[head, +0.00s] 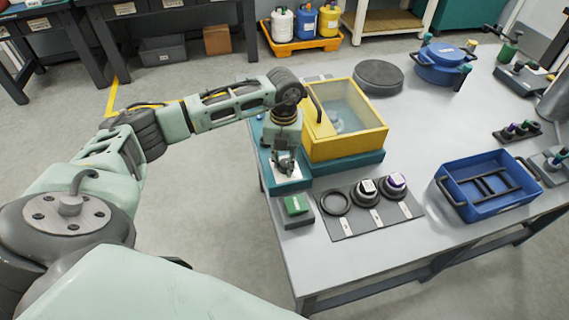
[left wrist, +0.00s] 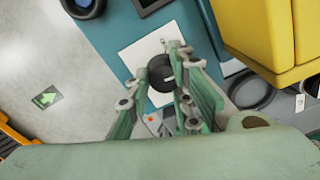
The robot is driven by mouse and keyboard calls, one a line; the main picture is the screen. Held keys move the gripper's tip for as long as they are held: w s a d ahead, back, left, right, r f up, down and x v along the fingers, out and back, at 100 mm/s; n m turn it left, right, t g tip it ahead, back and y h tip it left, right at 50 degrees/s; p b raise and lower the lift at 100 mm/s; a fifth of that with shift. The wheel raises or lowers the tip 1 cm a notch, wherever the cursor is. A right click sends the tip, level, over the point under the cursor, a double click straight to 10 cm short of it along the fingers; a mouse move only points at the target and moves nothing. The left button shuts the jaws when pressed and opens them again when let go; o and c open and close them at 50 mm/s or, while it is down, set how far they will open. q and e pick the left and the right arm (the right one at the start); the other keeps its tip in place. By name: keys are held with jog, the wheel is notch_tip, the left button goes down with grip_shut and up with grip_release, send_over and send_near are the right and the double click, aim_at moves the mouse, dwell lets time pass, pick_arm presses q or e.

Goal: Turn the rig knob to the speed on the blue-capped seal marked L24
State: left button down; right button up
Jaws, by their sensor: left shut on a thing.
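The rig has a teal base (head: 372,158) with a yellow, clear-topped chamber (head: 318,140). A white dial plate lies on the base's left part. In the left wrist view the round black knob (left wrist: 160,72) with a light pointer line sits on this plate (left wrist: 148,45). My left gripper (head: 284,164) points down over the plate and is shut on the knob, one finger on each side. On a dark mat (head: 343,226) are an empty black ring (head: 335,203) and two black seals (head: 367,191) (head: 394,188) with labelled caps. One cap looks purple; the markings are too small to read. My right gripper is not in view.
A small block with a green top (head: 296,204) stands in front of the base. A blue crate (head: 485,205) and a blue lidded pot (head: 438,65) are further right. A grey disc (head: 378,77) lies behind the chamber. The table's front is clear.

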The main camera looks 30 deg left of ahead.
pick_arm(q)
jog(key=m, duration=0.2)
jog(key=m+b, duration=0.1)
jog(key=shift+w+d+r+m, duration=0.2)
jog(key=shift+w+d+m, duration=0.1)
jog(key=shift+m, duration=0.1)
jog(key=c, duration=1.3)
grip_release()
jog(key=shift+d, duration=0.2)
jog(key=o, duration=0.4)
jog(key=shift+s+a+f, duration=0.15)
jog(key=shift+s+a, duration=0.05)
jog(key=shift+a, duration=0.05)
